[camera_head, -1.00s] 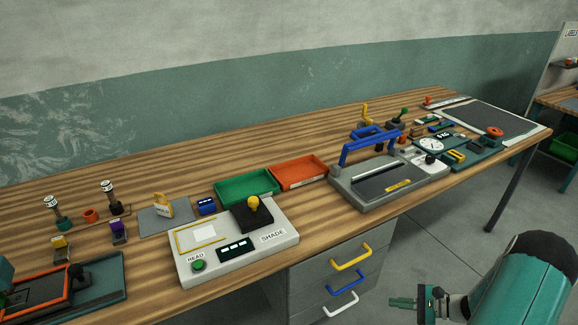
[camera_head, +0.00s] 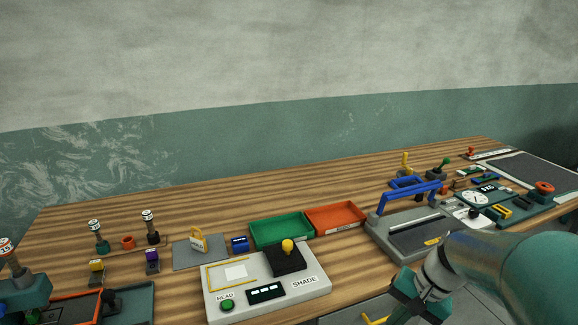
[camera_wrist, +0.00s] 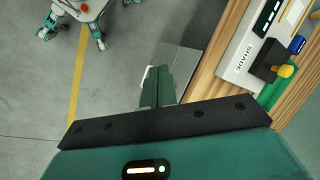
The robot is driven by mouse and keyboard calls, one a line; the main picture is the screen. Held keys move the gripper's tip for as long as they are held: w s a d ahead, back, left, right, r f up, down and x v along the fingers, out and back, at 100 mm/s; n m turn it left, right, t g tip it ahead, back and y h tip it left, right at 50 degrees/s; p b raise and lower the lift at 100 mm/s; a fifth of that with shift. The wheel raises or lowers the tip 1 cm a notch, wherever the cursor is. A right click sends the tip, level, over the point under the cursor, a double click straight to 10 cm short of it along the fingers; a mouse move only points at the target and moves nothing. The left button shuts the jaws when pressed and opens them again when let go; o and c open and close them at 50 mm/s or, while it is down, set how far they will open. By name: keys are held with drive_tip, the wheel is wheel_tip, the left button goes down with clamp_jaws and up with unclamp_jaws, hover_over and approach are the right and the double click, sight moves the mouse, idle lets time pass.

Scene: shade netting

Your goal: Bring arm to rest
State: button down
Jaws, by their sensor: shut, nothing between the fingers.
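My arm (camera_head: 490,275) comes in from the lower right in the head view, in front of the bench's front edge. My gripper points down and left at the bottom of that view, where its tips are cut off or hard to see. In the wrist view my gripper (camera_wrist: 157,88) shows its fingers together, with nothing between them. They are over the grey floor, beside the bench edge, apart from any bench object.
The wooden bench (camera_head: 190,185) carries a SHADE reader (camera_head: 268,286), a green tray (camera_head: 281,230), an orange tray (camera_head: 335,218) and a blue-handled press (camera_head: 412,195). Drawers lie below the bench front. Open floor (camera_wrist: 110,60) with a yellow line is left of the bench.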

drive_tip(key=s+a+r+n+t+h, duration=0.4)
drive_tip(key=s+a+r+n, duration=0.2)
drive_tip(key=s+r, duration=0.4)
drive_tip(key=shift+s+a+t, duration=0.15)
drive_tip(key=shift+a+t, duration=0.15)
drive_tip(key=shift+t, duration=0.1)
idle(0.4)
